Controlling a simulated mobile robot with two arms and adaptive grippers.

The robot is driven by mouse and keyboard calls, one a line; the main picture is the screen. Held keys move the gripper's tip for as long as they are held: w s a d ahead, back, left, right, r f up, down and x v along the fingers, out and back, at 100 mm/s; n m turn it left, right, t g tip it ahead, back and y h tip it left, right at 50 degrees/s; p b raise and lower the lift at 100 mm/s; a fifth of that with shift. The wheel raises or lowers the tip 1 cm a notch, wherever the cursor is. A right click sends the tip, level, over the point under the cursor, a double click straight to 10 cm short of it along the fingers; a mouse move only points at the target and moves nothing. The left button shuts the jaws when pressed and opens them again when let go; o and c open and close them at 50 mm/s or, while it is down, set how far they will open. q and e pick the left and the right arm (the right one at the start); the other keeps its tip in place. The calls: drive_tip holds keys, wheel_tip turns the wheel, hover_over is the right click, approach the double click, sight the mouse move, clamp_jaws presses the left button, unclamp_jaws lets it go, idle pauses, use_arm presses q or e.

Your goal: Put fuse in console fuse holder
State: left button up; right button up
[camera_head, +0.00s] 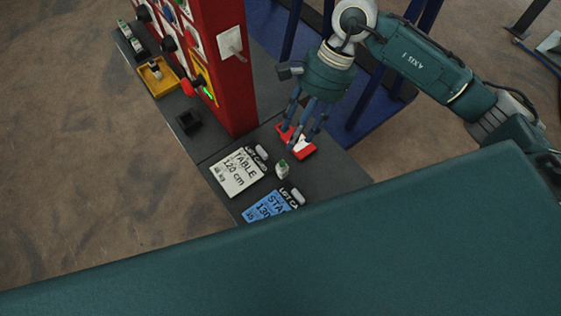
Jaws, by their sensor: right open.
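The red console (222,75) stands upright on a dark bench, with knobs, a white lever and a yellow panel with a green light on its faces. A small white piece with a green top (282,169) stands on the bench and may be the fuse. A red tray (301,151) with something white on it lies just behind it. My right gripper (303,138) points down over the red tray, fingers apart; I cannot tell whether they touch anything. I cannot make out for certain which part is the fuse holder. My left gripper is not in view.
A white TABLE card (238,173) and a blue STA... card (266,207) lie on the bench. A small black block (188,122), a yellow tray (150,81) and a dark tray (132,42) sit left of the console. Blue frame posts (291,30) rise behind the bench.

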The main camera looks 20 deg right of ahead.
drive_tip(key=p, duration=0.2)
hover_over(283, 163)
drive_tip(key=d, duration=0.2)
wheel_tip(283, 163, down, 5)
drive_tip(key=x, duration=0.1)
drive_tip(key=p+x, duration=0.2)
drive_tip(key=shift+w+a+f, duration=0.15)
drive_tip(key=shift+w+f, duration=0.05)
drive_tip(key=shift+f, duration=0.15)
drive_tip(key=shift+a+f, duration=0.15)
drive_tip(key=shift+f, duration=0.45)
clamp_jaws()
